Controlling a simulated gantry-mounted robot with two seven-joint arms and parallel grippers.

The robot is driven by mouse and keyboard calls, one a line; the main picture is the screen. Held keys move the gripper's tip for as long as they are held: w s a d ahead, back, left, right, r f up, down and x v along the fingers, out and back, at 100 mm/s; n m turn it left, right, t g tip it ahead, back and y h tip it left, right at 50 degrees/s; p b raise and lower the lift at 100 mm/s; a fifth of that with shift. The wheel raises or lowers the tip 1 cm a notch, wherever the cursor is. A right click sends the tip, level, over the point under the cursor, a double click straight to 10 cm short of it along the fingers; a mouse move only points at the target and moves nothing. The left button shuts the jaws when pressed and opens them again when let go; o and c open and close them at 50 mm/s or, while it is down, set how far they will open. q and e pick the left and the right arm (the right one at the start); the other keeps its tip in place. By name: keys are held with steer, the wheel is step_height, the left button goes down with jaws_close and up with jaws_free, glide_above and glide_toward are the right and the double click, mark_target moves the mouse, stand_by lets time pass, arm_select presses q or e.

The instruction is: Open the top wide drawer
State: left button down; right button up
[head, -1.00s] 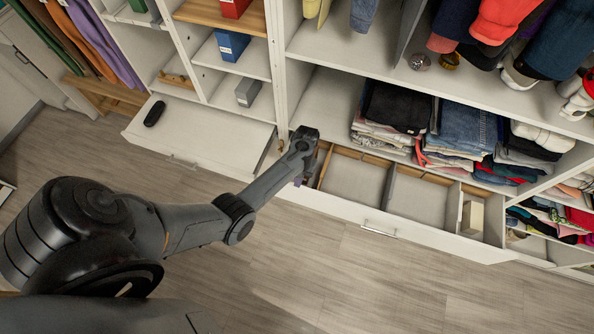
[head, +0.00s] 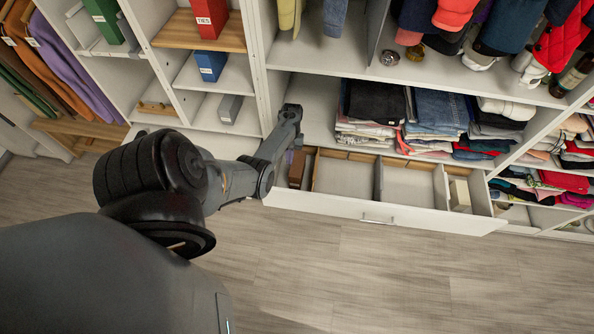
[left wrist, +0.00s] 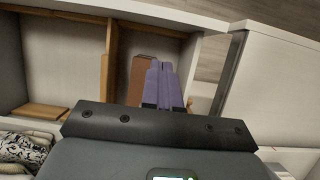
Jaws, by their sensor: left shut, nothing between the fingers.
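The wide white drawer (head: 330,207) stands pulled out below the folded clothes in the head view, its compartments showing. Its metal handle (head: 378,220) is on the front face. In the left wrist view the purple fingers (left wrist: 166,87) are shut and empty, pointing into a compartment beside a brown box (left wrist: 140,78). Whether they touch the box or drawer I cannot tell. My right gripper is not in view.
A small pale box (head: 459,194) lies in the right compartment. In the left wrist view a white panel (left wrist: 275,95) stands beside the drawer. The floor (head: 400,280) in front is clear. My left arm hides part of the left shelving.

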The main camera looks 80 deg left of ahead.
mark_target(287, 190)
arm_select(q)
steer(key=s+d+f+b, duration=0.1)
steer(key=d+f, duration=0.1)
steer(key=s+d+f+b, duration=0.1)
steer(key=d+f, duration=0.1)
steer(key=f, duration=0.1)
steer(key=d+f+b, duration=0.1)
steer(key=d+f, duration=0.2)
steer(key=shift+s+d+f+b, duration=0.1)
steer(key=shift+s+f+b, duration=0.15)
steer(key=shift+s+b, duration=0.15)
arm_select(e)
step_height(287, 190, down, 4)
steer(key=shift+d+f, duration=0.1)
